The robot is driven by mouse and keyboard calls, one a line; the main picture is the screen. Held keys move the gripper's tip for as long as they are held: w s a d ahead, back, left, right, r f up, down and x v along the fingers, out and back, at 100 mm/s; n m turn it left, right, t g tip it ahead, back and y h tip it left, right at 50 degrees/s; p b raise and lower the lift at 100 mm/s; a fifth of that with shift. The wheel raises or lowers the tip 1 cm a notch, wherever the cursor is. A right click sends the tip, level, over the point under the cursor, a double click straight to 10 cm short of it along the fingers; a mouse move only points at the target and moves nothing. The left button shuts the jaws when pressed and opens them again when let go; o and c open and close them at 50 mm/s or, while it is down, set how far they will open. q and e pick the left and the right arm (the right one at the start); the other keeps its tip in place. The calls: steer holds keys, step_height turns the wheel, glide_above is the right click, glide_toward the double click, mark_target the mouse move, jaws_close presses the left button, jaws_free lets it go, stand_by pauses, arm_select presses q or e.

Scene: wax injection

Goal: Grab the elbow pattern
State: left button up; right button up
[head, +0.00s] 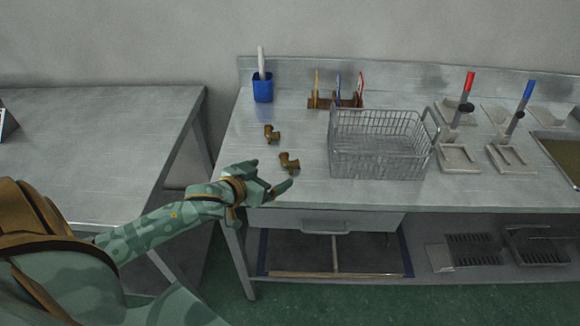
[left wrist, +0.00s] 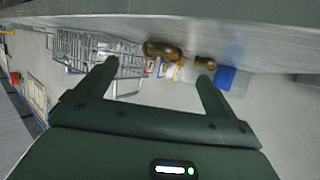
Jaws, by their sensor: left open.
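Two brown elbow patterns lie on the metal bench. The nearer elbow pattern (head: 289,161) is close to the front edge, and the farther elbow pattern (head: 271,132) is behind it to the left. In the left wrist view the larger brown elbow (left wrist: 162,50) shows between my fingertips, and a smaller brown piece (left wrist: 205,62) shows by the right fingertip. My left gripper (head: 280,178) is open and empty at the bench's front edge, just short of the nearer elbow and apart from it. It also shows in the left wrist view (left wrist: 157,72). My right gripper is not in view.
A wire basket (head: 378,160) stands right of the elbows. A blue cup (head: 263,92) and a wooden rack (head: 335,102) stand behind. Red-handled and blue-handled tools (head: 520,105) stand at the right. A second table (head: 90,150) is at the left, across a gap.

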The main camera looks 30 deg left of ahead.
mark_target(285, 165)
arm_select(q)
steer(key=x, duration=0.3)
steer(key=shift+b, duration=0.4)
steer(key=x, duration=0.1)
steer(key=b+x, duration=0.1)
steer(key=x, duration=0.1)
steer(key=b+x, duration=0.1)
steer(key=x, duration=0.1)
steer(key=shift+s+a+f, duration=0.1)
steer(key=shift+a, duration=0.25)
steer(key=shift+w, duration=0.2)
steer(key=shift+s, duration=0.1)
steer(key=c, duration=0.9)
steer(key=shift+c, duration=0.5)
